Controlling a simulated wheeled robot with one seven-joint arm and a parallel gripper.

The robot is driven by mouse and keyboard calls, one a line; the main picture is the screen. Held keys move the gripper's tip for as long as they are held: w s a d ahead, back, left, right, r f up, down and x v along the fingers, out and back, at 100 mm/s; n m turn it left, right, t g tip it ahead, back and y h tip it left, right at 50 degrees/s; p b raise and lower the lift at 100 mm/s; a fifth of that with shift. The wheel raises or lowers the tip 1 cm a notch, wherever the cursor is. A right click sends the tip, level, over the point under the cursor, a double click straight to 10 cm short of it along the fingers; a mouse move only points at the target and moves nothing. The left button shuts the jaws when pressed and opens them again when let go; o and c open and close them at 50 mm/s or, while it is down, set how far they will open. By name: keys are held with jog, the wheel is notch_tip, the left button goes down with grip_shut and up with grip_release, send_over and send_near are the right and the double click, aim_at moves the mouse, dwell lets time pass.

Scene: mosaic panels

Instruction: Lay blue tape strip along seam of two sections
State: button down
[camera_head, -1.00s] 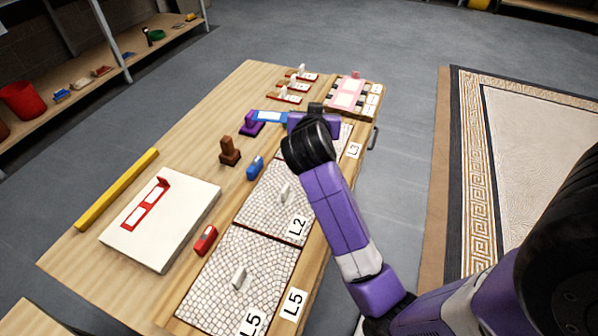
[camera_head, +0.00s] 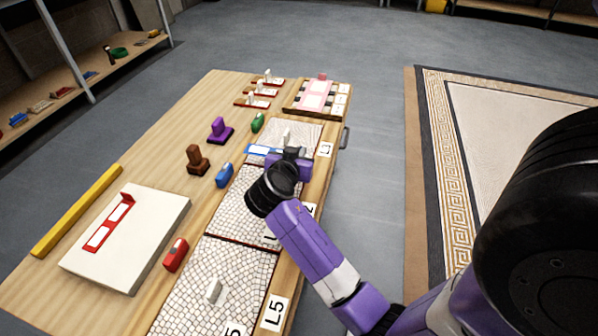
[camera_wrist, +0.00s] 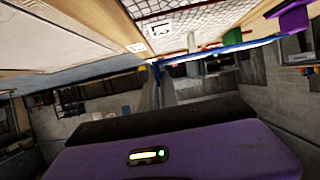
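The blue tape strip (camera_head: 259,150) with a white label reaches out to the left of my gripper (camera_head: 283,158). In the wrist view the strip (camera_wrist: 225,49) runs sideways, its left end at the fingertips (camera_wrist: 161,72). My gripper looks shut on that end. The strip is above the near part of the L3 mosaic section (camera_head: 302,132), close to its border with the L2 section (camera_head: 238,205). My wrist hides part of that border and of L2. I cannot tell whether the strip touches the panels. The L5 section (camera_head: 195,300) lies nearest.
Blue (camera_head: 224,175), red (camera_head: 176,254) and green (camera_head: 258,122) blocks stand left of the panels. Purple (camera_head: 220,132) and brown (camera_head: 198,160) handled tools stand farther left. A white board (camera_head: 140,245) and yellow bar (camera_head: 80,208) lie at left. Upright handles rise from the sections.

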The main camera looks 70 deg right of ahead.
jog(key=shift+f+b, duration=0.7)
jog(key=shift+f, duration=2.15)
jog(key=shift+f+b, duration=0.4)
jog(key=shift+b, duration=0.05)
jog(key=c, duration=1.6)
grip_release()
jog(key=shift+r+p, duration=0.6)
jog(key=p+v, duration=0.2)
jog(key=v, duration=1)
jog(key=shift+f, duration=0.2)
